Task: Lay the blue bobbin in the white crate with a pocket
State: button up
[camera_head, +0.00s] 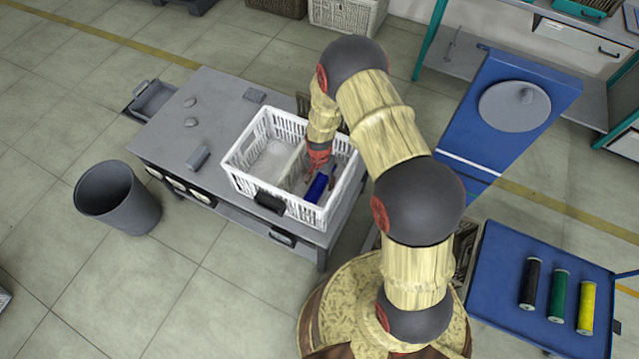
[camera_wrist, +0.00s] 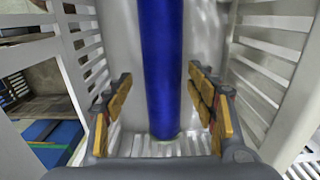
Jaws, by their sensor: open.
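The blue bobbin (camera_head: 316,187) lies inside the white crate (camera_head: 243,184), in its right-hand part. In the wrist view the bobbin (camera_wrist: 163,70) runs lengthwise between the finger pads, with a gap on each side. My gripper (camera_head: 320,170) is inside the crate at the bobbin; in the wrist view my gripper (camera_wrist: 160,108) is open and its fingers do not touch the bobbin. A pale wall divides the crate, with the left part empty. My arm hides some of the crate's far right side.
The crate stands on a grey table (camera_head: 215,100) with small grey items on it. Black, green and yellow bobbins (camera_head: 557,295) lie on a blue surface (camera_head: 495,275) at lower right. A grey bin (camera_head: 118,198) stands left of the table.

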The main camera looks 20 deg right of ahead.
notch_tip(320, 180, up, 10)
jog(key=f+p, duration=0.1)
jog(key=p, duration=0.1)
notch_tip(320, 180, up, 14)
jog(key=n+t, duration=0.1)
jog(key=n, duration=0.1)
send_over(319, 182)
jog(key=s+r+n+t, duration=0.2)
jog(key=s+r, duration=0.2)
jog(key=r, duration=1.3)
jog(key=s+r+n+t, duration=0.1)
jog(key=s+r+n, duration=0.1)
jog(key=s+r, duration=0.5)
jog(key=s+r+n+t, duration=0.1)
jog(key=s+r+n, duration=0.2)
jog(key=s+r, duration=0.5)
jog(key=s, duration=0.5)
jog(key=shift+t, duration=0.3)
jog(key=shift+w, duration=0.1)
jog(key=shift+c, duration=0.9)
